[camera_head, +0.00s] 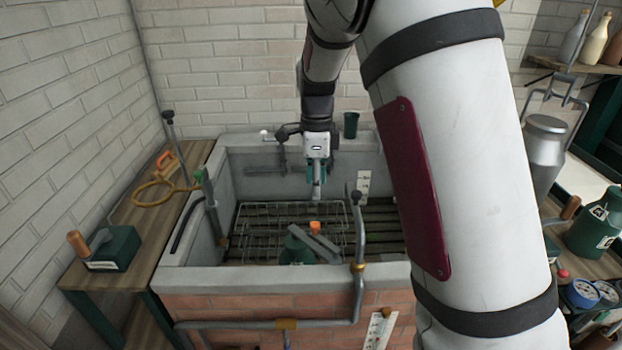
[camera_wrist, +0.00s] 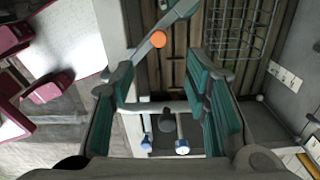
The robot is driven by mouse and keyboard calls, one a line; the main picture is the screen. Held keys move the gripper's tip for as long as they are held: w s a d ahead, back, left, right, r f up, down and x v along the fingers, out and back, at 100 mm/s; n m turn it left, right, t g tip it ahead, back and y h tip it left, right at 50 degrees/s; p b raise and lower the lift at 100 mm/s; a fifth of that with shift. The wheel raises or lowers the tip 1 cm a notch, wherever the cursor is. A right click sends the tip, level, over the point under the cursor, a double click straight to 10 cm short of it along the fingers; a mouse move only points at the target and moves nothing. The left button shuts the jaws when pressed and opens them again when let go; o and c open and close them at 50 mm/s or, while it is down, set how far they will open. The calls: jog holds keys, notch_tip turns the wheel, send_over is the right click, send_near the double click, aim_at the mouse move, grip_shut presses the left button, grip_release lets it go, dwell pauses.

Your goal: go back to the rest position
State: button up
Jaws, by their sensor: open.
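My gripper (camera_head: 316,180) hangs over the stone basin (camera_head: 185,280) in the head view, its fingers pointing down. It also shows in the wrist view (camera_wrist: 160,80), where its two teal-padded fingers stand wide apart. No object is held between them. Below it in the basin are a wire rack (camera_head: 265,216) and a green object (camera_head: 297,250) with a grey bar and an orange cap (camera_head: 315,228). The orange cap also shows in the wrist view (camera_wrist: 158,39), beyond the fingertips. My arm hides the basin's right part in the head view.
A metal pipe (camera_head: 358,240) rises at the basin's front. A dark green cup (camera_head: 350,125) stands on the back rim. The left bench (camera_head: 140,215) holds a yellow hose (camera_head: 153,194) and a green box (camera_head: 112,248). A milk churn (camera_head: 543,155) stands at right.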

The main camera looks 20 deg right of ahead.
jog(key=s+a+r+n+t+y, duration=0.1)
jog(key=s+a+r+n+t, duration=0.15)
jog(key=s+r+n, duration=1.15)
jog(key=s+n+t+h, duration=0.1)
jog(key=s+n+t, duration=0.2)
jog(key=s+n, duration=0.5)
jog(key=s, duration=0.6)
jog(key=shift+s+a+r, duration=0.2)
jog(key=shift+a+r, duration=0.15)
jog(key=shift+r, duration=0.05)
